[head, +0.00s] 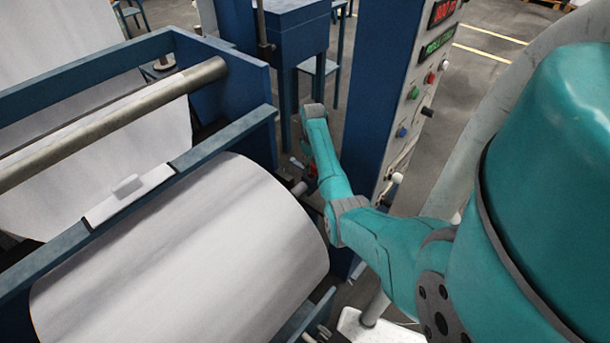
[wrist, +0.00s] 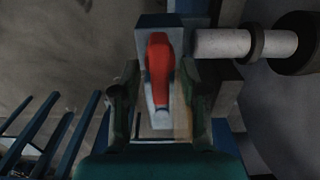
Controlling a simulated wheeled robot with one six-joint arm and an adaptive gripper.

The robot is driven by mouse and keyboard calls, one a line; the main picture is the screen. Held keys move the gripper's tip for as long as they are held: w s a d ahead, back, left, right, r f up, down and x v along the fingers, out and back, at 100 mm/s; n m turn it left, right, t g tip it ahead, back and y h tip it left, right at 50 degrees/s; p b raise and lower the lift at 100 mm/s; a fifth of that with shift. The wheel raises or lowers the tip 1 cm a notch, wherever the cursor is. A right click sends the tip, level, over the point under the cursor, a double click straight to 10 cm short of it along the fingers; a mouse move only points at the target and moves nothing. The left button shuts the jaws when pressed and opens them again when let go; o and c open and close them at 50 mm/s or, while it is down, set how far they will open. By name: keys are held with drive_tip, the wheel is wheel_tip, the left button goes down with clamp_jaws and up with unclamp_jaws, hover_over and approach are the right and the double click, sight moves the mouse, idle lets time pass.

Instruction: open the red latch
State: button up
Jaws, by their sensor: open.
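The red latch (wrist: 159,62) shows in the wrist view as a red lever on a grey block, beside the end of a pale metal shaft (wrist: 222,43). My gripper (wrist: 159,82) is open, with one finger on each side of the latch in the picture. I cannot tell whether either finger touches it. In the head view my gripper (head: 303,172) is small and partly hidden by my teal arm, at the right end of the white roll.
The large white roll (head: 190,260) lies left of my arm, within a blue frame (head: 75,75). A blue column with a control panel (head: 417,95) of buttons stands close on the right of my arm. Several blue bars (wrist: 45,130) show at the lower left of the wrist view.

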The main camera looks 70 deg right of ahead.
drive_tip(key=shift+r, duration=3.5)
